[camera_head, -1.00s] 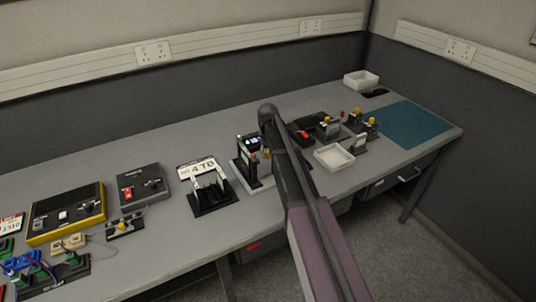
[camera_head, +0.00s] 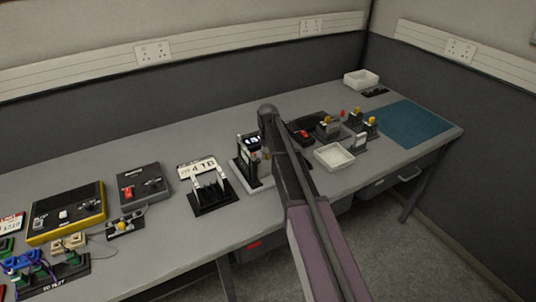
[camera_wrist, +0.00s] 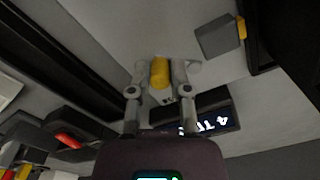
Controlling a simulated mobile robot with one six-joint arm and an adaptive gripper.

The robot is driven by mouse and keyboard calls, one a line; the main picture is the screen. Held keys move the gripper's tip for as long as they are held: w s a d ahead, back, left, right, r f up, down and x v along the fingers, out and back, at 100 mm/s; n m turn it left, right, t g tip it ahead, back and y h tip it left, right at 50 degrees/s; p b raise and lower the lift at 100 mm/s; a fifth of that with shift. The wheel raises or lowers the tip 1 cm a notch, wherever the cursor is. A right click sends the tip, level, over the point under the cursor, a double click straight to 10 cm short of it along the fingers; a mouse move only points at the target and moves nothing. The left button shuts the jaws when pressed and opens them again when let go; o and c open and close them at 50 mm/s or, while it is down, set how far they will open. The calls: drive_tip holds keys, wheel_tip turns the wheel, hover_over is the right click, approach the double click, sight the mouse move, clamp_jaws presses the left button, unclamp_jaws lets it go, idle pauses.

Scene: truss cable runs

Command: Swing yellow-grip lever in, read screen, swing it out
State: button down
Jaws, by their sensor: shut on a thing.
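The lever's yellow grip (camera_wrist: 159,71) sits between the two fingers of my gripper (camera_wrist: 162,75) in the wrist view. The fingers are shut on it, over a pale base plate. The screen (camera_wrist: 213,122) lies just below and right of the fingers there; it is dark with bright characters, upside down and partly covered by my gripper. In the head view the screen (camera_head: 253,142) is lit on the dark stand, just left of my arm, its characters too small to read surely. My arm hides most of the lever and gripper there.
A white tray (camera_head: 334,156) and several yellow-topped fixtures (camera_head: 357,118) stand right of my arm. A black rack with a white plate (camera_head: 209,190) stands to the left, then a grey box (camera_head: 144,184) and a yellow-edged box (camera_head: 66,213). A teal mat (camera_head: 412,125) lies at the right end.

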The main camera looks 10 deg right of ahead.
drive_tip(key=c, duration=0.6)
unclamp_jaws()
drive_tip(key=shift+o, duration=0.2)
